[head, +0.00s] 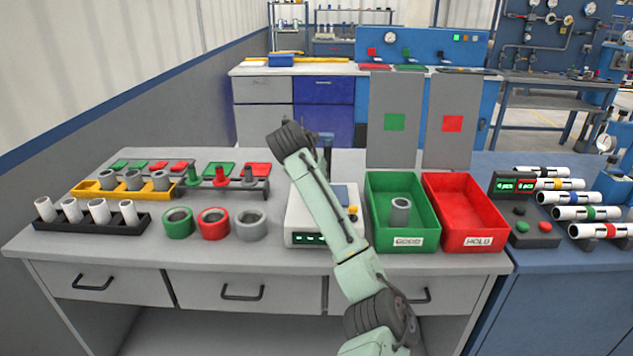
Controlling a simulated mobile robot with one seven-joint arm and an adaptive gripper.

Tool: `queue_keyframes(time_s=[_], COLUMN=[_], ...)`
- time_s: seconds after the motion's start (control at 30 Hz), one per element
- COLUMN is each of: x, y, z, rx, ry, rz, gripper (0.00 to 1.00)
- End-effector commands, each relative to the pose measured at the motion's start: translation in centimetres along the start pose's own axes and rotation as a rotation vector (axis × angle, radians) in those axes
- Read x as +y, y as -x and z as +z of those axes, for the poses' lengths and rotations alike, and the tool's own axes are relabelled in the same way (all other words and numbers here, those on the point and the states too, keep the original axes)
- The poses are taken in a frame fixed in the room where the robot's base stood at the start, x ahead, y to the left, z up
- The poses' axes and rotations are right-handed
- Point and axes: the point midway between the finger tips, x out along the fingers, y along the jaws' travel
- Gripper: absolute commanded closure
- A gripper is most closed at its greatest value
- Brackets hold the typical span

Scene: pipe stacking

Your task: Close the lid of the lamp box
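No box that I can clearly tell as a lamp box shows. A green box (407,247) marked GOOD stands open on the bench, with a grey pipe piece (400,211) upright in it. A red box (458,243) marked HOLD stands open and empty to its right. Upright grey panels rise behind them, one with a green square (394,122) and one with a red square (453,124); I cannot tell whether they are lids. My gripper (326,150) seems to be the dark part behind my arm, left of the boxes. My arm mostly hides it, so its fingers cannot be made out.
A white device (305,238) with a green display stands behind my arm. Left are coloured rings (214,223), a black rack (92,220) of white pipes and a yellow tray (122,191). A dark console (533,233) and several banded pipes (585,213) lie right. The front bench strip is clear.

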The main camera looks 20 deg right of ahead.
Motion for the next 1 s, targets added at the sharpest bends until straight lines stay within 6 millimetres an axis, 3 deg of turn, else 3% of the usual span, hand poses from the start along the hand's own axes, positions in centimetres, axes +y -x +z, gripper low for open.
queue_keyframes(time_s=[0.27, 0.3, 0.57, 0.87, 1.0], x=[0.0, 0.0, 0.0, 0.0, 0.1], y=[-0.1, -0.1, -0.1, 0.0, 1.0], z=[-0.2, -0.2, -0.1, -0.1, 0.0], rx=[0.003, 0.003, 0.002, 0.001, -0.001], ry=[0.003, 0.003, 0.002, 0.001, 0.001], rz=[-0.001, -0.001, -0.001, 0.000, 0.002], gripper=[1.00, 0.76, 0.59, 0.58, 0.58])
